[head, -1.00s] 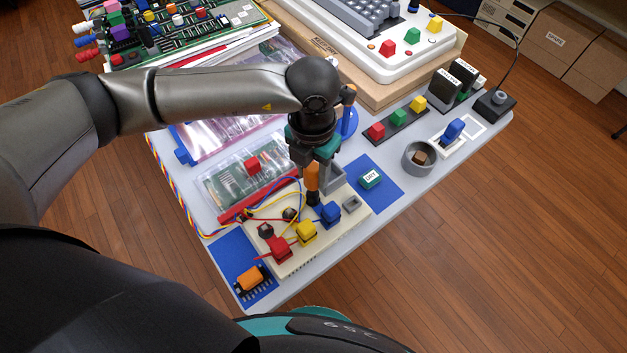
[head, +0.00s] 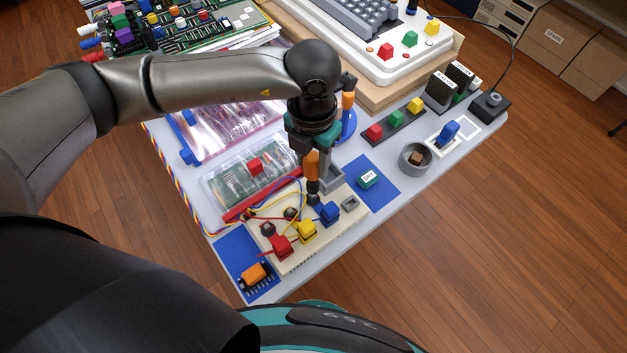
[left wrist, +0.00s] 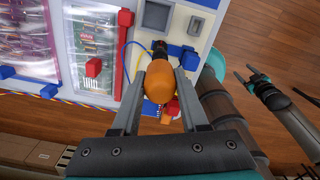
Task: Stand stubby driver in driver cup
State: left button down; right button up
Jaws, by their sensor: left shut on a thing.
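The stubby driver (head: 312,163) has an orange handle and a dark shaft pointing down. My left gripper (head: 312,152) is shut on its handle and holds it upright above the cream board. In the left wrist view the handle (left wrist: 160,88) sits between both fingers. A grey square holder (head: 332,180), which looks like the driver cup, stands on the board's far side, just right of the driver. My right gripper (left wrist: 244,71) is open and empty in the left wrist view.
Red (head: 281,246), yellow (head: 306,231) and blue (head: 330,213) blocks and loose wires crowd the cream board (head: 290,266). A green-and-white DRY block (head: 367,180) lies on a blue mat (head: 385,190).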

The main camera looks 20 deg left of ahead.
pick_arm(q)
jog(key=w+d+r+b, duration=0.1)
jog(key=w+d+b, duration=0.1)
jog(key=w, duration=0.4)
jog(key=shift+b, duration=0.5)
jog(key=shift+r, duration=0.1)
dwell(1.0)
jog(key=shift+f, duration=0.2)
jog(key=shift+f+b, duration=1.45)
jog(key=shift+b, duration=0.05)
jog(key=shift+f+b, duration=1.05)
jog(key=shift+f, duration=0.2)
jog(key=shift+c, duration=1.7)
grip_release()
